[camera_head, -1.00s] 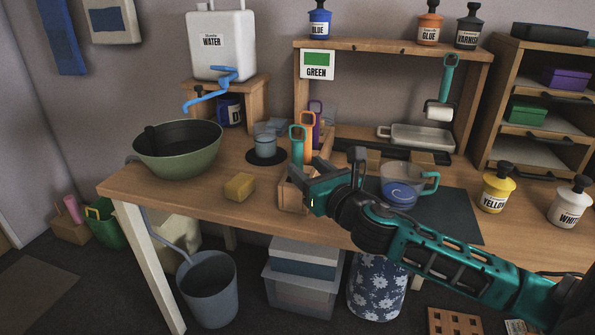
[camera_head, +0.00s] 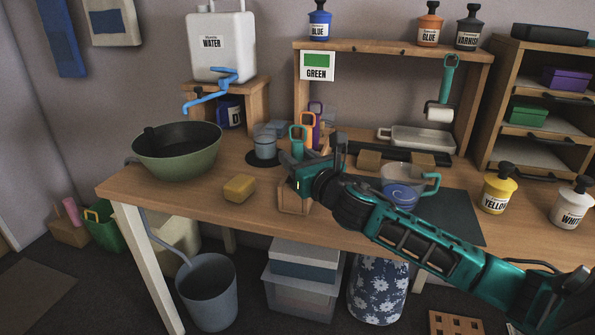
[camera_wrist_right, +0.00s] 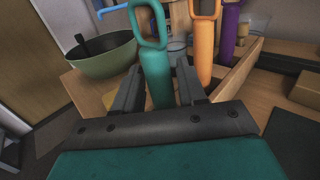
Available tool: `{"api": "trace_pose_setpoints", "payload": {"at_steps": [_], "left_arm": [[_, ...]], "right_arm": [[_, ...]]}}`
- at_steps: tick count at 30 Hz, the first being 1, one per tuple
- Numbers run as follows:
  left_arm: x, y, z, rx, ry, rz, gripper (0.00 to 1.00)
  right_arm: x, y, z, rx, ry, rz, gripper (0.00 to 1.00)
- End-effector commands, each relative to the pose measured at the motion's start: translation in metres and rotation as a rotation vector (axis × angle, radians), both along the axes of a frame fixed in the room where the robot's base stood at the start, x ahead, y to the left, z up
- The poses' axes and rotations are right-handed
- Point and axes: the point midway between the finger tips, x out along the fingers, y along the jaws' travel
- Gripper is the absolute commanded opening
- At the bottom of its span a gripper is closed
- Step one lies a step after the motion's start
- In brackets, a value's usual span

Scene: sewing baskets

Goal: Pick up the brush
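Handled tools with loop tops stand in a wooden holder (camera_head: 291,197): a teal one (camera_head: 296,133), an orange one (camera_head: 308,122) and a purple one (camera_head: 317,108). Their lower ends are hidden, so bristles do not show. My right gripper (camera_head: 313,160) is at the holder. In the right wrist view the teal handle (camera_wrist_right: 156,60) stands upright between the two open fingers (camera_wrist_right: 160,88), close to them; contact cannot be made out. The orange handle (camera_wrist_right: 204,45) and purple handle (camera_wrist_right: 228,35) stand just right of the fingers. My left gripper is not in view.
A green bowl (camera_head: 195,163) and a yellow sponge (camera_head: 239,188) are left of the holder. A clear jug with a teal handle (camera_head: 431,183) stands to the right, under my arm's far side. A shelf (camera_head: 395,47) with bottles rises behind.

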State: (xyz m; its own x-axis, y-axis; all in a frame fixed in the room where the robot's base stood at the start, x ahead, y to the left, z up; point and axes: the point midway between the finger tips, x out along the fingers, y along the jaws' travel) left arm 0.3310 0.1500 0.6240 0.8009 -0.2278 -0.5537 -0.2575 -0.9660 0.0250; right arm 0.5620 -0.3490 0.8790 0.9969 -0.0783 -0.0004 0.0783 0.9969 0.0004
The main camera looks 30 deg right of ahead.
Motion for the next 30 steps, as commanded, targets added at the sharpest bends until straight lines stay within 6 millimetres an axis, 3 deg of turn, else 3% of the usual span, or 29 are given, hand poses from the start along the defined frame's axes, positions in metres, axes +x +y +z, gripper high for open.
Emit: {"api": "trace_pose_setpoints", "payload": {"at_steps": [2, 12, 23, 30], "left_arm": [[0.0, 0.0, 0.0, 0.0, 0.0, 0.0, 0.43], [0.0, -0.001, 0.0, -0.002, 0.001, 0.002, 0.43], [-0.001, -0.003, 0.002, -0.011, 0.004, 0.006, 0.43], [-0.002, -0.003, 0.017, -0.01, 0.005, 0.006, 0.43]], "right_arm": [[0.0, 0.0, 0.0, 0.0, 0.0, 0.0, 0.33], [0.0, 0.0, 0.0, -0.001, 0.0, 0.0, 0.0], [0.0, 0.0, 0.005, -0.002, -0.002, 0.0, 0.0], [0.0, 0.0, 0.037, -0.005, -0.004, 0.001, 0.0]]}}
